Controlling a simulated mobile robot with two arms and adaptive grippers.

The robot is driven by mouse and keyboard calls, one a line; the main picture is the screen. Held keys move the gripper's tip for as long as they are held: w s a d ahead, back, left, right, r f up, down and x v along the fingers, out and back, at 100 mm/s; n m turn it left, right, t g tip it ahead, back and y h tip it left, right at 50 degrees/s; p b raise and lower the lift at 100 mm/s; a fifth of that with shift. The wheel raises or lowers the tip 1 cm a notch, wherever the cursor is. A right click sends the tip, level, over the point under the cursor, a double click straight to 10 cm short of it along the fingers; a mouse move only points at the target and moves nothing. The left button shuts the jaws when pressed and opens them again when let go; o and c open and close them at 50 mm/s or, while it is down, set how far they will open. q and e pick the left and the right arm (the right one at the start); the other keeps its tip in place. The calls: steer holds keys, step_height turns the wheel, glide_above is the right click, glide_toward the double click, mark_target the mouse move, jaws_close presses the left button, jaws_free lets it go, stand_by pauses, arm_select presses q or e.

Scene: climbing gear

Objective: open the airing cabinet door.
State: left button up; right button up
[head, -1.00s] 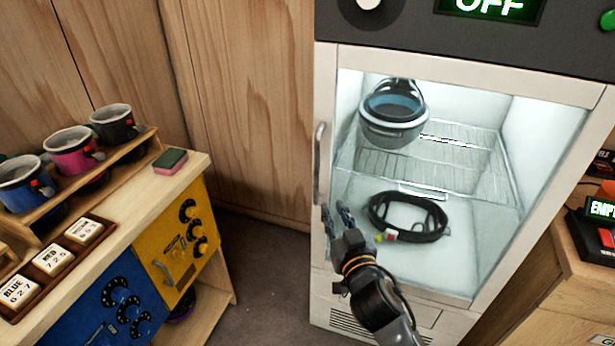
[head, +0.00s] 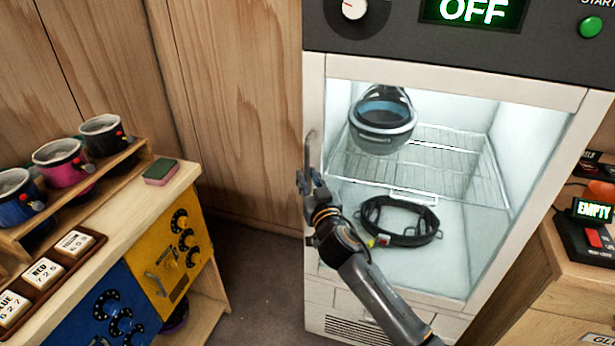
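The airing cabinet (head: 440,65) stands at the right of the head view. Its door (head: 313,240) has a white frame around a large window and looks closed. The upright metal handle (head: 311,148) is on the door's left edge. My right gripper (head: 309,178) is at the lower part of this handle. Its fingers look apart, one to either side of the handle, and they hide its lower end. Whether they touch it cannot be told. My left gripper is not in view.
Inside the cabinet are a hanging helmet (head: 384,122), a wire shelf (head: 450,160) and a dark harness-like loop (head: 398,222). A wooden counter (head: 560,270) stands close at the right. Floor shows between bench and cabinet.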

steer(key=shift+w+a, duration=0.1)
steer(key=shift+w, duration=0.2)
jaws_close()
steer(key=shift+s, duration=0.1)
